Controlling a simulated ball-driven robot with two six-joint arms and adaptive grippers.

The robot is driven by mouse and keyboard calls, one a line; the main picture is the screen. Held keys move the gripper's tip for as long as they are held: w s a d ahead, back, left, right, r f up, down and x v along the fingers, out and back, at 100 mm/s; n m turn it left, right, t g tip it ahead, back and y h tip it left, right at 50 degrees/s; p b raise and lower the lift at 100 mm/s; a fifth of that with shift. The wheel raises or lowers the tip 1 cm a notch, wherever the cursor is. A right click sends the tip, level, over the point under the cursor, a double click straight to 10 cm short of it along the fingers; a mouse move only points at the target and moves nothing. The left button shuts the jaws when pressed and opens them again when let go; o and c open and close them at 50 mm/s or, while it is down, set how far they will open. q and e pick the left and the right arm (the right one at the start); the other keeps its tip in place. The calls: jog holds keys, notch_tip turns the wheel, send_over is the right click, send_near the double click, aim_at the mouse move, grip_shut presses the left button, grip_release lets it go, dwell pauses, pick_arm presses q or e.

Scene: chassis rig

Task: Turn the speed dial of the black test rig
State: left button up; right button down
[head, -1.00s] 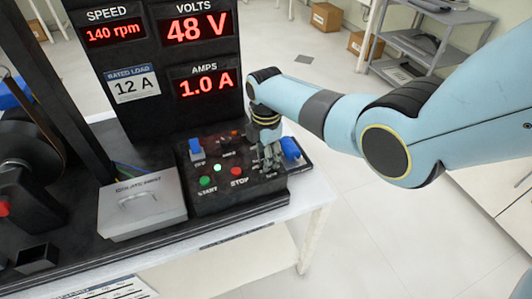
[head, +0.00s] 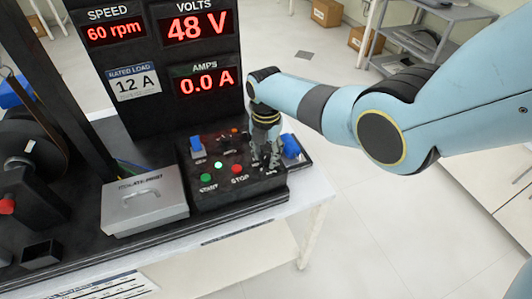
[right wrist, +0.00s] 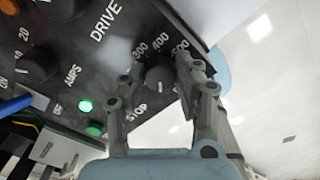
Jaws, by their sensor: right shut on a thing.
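The black test rig's control box (head: 235,192) stands on the bench, with the display panel (head: 155,60) behind it. The panel reads SPEED 60 rpm, VOLTS 48 V and AMPS 0.0 A. My right gripper (head: 268,162) points down at the right part of the box and hides the dial in the head view. In the right wrist view the round dark speed dial (right wrist: 159,80) sits between the fingers of my right gripper (right wrist: 160,85), which is shut on it. Marks 300, 400 and 500 show around the dial. My left gripper is not in view.
A grey box (head: 145,203) with a handle stands to the left. A second dial (right wrist: 38,65) is beside the AMPS label.

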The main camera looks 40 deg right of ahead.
aim_at(266, 156)
dwell(0.3)
jog(key=c, duration=0.9)
grip_release()
jog(key=shift+c, duration=0.2)
jog(key=shift+w+r, duration=0.1)
jog(key=shift+r, duration=0.45)
notch_tip(266, 156, up, 11)
jog(key=shift+f, duration=0.15)
